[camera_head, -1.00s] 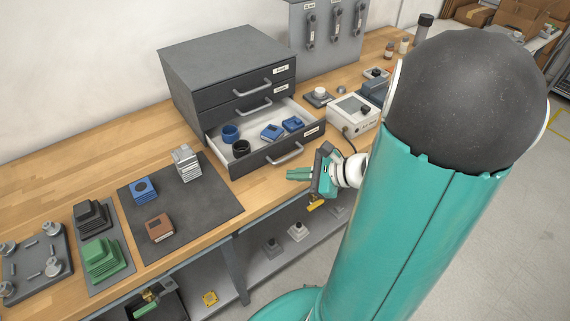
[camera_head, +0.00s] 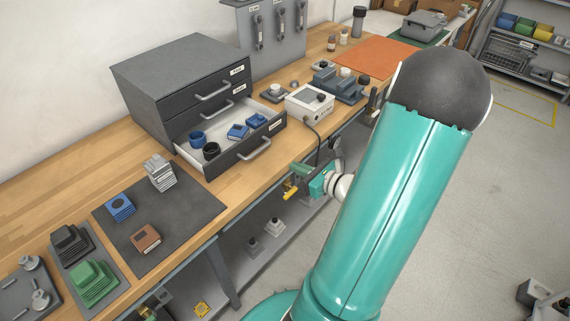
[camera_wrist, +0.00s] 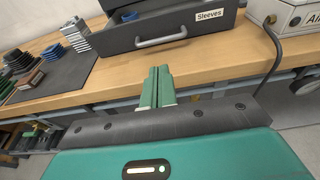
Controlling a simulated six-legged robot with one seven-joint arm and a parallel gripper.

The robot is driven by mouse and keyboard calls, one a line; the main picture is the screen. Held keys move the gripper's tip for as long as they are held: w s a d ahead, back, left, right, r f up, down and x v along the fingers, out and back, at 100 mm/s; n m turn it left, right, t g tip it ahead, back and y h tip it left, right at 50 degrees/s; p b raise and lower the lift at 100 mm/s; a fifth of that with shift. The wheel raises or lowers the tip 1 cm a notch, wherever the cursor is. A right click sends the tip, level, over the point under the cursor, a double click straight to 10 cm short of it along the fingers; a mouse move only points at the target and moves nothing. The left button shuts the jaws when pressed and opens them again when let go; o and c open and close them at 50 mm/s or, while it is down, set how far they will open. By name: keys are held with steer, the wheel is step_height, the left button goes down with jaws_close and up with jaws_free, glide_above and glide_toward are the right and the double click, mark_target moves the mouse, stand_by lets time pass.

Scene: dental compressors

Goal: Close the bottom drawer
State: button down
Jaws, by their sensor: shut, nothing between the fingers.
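The bottom drawer (camera_head: 225,160) of the dark grey cabinet (camera_head: 178,75) is pulled out, with its silver handle (camera_head: 254,149) facing my side of the bench. It holds blue parts and a black ring (camera_head: 211,151). In the wrist view its front (camera_wrist: 205,27) carries a "Sleeves" label and the handle (camera_wrist: 161,40). My gripper (camera_head: 296,167) is shut and empty, in front of and to the right of the drawer, near the bench edge. In the wrist view the fingers (camera_wrist: 157,73) are together below the handle, apart from it. The two drawers above look closed.
A dark mat (camera_head: 190,211) with a few parts lies left of the drawer. A white meter box (camera_head: 309,104) with a cable stands to the right. The wooden bench top (camera_head: 70,165) has bare room at the left. A lower shelf (camera_head: 265,240) runs beneath.

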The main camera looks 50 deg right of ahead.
mark_target(231, 131)
steer(key=x, duration=1.2)
steer(key=shift+w+f, duration=0.1)
steer(key=shift+w, duration=0.3)
steer(key=r+x, duration=0.1)
steer(key=x, duration=0.4)
steer(key=r+x, duration=0.1)
steer(key=x, duration=0.5)
steer(key=r+x, duration=0.1)
steer(key=x, duration=0.4)
steer(key=shift+w+d+r, duration=0.1)
steer(key=shift+w+r, duration=0.05)
steer(key=shift+w, duration=0.5)
steer(key=shift+w+r, duration=0.2)
steer(key=shift+w, duration=0.15)
